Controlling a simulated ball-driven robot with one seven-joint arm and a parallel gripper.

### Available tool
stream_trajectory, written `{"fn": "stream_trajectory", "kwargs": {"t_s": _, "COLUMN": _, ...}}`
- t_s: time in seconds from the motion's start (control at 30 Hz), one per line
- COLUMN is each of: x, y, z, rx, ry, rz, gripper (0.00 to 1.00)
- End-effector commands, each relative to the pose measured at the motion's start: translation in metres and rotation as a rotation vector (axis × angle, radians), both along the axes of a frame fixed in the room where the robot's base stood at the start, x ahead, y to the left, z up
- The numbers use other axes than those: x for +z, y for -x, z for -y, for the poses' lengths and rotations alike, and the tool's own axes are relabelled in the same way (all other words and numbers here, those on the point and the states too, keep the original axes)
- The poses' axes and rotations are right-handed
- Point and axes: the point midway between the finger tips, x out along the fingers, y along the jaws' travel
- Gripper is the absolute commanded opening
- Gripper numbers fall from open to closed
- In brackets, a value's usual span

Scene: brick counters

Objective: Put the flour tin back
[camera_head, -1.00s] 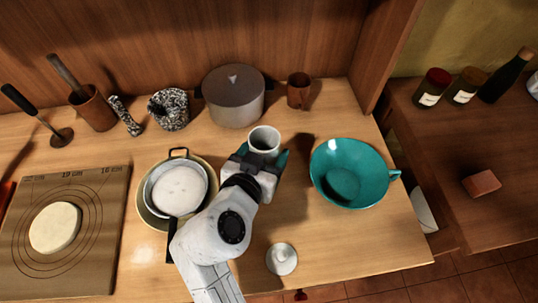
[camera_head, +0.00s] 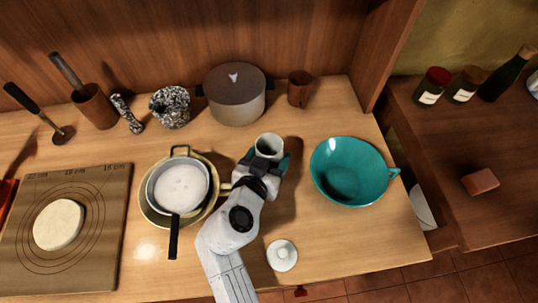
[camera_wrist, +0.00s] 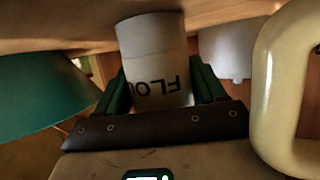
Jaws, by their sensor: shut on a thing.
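The flour tin (camera_head: 269,146) is a pale, open-topped cylinder near the middle of the wooden counter. In the wrist view, the tin (camera_wrist: 155,62) shows dark letters "FLOU", upside down in that picture. My gripper (camera_head: 262,160) is shut on the tin, with a green finger (camera_wrist: 205,80) on each side. The tin looks roughly upright. I cannot tell whether its base touches the counter. A small white round lid with a knob (camera_head: 282,255) lies near the counter's front edge.
A teal bowl (camera_head: 345,170) stands right of the tin. A sieve of white powder (camera_head: 181,186) sits over a cream bowl with a handle (camera_wrist: 268,90) to the left. A grey pot (camera_head: 235,98) and brown cup (camera_head: 299,90) stand behind. Counter between tin and cup is clear.

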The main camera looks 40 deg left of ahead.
Motion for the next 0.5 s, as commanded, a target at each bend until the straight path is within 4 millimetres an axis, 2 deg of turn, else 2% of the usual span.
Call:
{"fn": "stream_trajectory", "kwargs": {"t_s": 0.07, "x": -0.0023, "y": -0.0002, "z": -0.0003, "rx": 0.0, "ry": -0.002, "rz": 0.001, "gripper": 0.26}}
{"fn": "stream_trajectory", "kwargs": {"t_s": 0.1, "x": -0.0025, "y": 0.0, "z": 0.0, "rx": 0.0, "ry": 0.0, "rz": 0.0, "gripper": 0.71}}
{"fn": "stream_trajectory", "kwargs": {"t_s": 0.33, "x": -0.0027, "y": 0.0005, "z": 0.0, "rx": 0.0, "ry": 0.002, "rz": -0.001, "gripper": 0.94}}
{"fn": "stream_trajectory", "kwargs": {"t_s": 0.5, "x": -0.003, "y": 0.0007, "z": -0.0001, "rx": 0.002, "ry": 0.002, "rz": -0.001, "gripper": 0.95}}
